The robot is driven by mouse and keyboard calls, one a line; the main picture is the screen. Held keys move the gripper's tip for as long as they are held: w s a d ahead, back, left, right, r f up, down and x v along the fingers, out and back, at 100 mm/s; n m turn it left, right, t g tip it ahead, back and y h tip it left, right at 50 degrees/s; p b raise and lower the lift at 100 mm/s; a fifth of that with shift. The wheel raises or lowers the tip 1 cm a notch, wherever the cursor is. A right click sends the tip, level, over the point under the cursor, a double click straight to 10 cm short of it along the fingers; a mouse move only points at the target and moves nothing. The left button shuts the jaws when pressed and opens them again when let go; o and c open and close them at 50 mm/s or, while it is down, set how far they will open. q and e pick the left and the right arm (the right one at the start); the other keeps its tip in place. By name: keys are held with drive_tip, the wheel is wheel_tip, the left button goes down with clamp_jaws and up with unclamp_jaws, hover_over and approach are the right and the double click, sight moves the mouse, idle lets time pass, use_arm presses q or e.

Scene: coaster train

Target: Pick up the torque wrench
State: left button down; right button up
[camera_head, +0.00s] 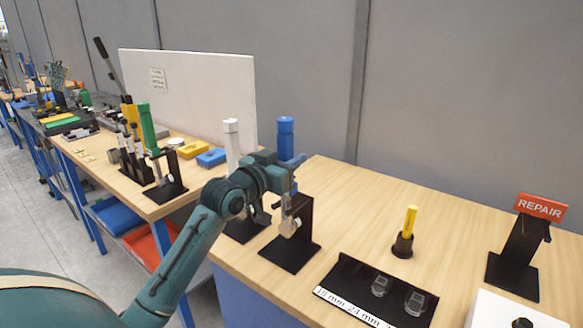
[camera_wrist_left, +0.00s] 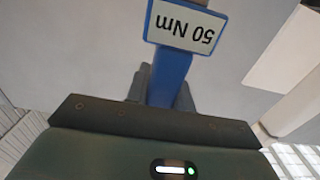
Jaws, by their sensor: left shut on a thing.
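A torque wrench with a blue handle (camera_head: 285,125) stands upright at the black stand (camera_head: 303,250) on the near wooden table. Its silver lower end (camera_head: 289,226) shows beside the stand; I cannot tell whether it rests in it. My left gripper (camera_head: 291,161) is shut on the blue handle, below its top. In the left wrist view the fingers (camera_wrist_left: 164,90) close around the blue shaft (camera_wrist_left: 168,68), and a label (camera_wrist_left: 186,26) reads "50 Nm", upside down. My right gripper is not in view.
A white-handled tool (camera_head: 231,140) stands close left of my gripper, and a green-handled one (camera_head: 147,130) farther left on another table. To the right are a yellow-handled tool (camera_head: 410,220), a labelled black socket tray (camera_head: 350,275) and a red REPAIR sign (camera_head: 540,207). A white panel (camera_head: 200,95) stands behind.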

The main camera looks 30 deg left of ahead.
use_arm(q)
drive_tip(key=s+a+b, duration=0.1)
drive_tip(key=s+b, duration=0.2)
drive_tip(key=s, duration=1.4)
drive_tip(key=shift+s+a, duration=0.15)
drive_tip(key=shift+s, duration=0.2)
drive_tip(key=c, duration=1.8)
unclamp_jaws()
clamp_jaws()
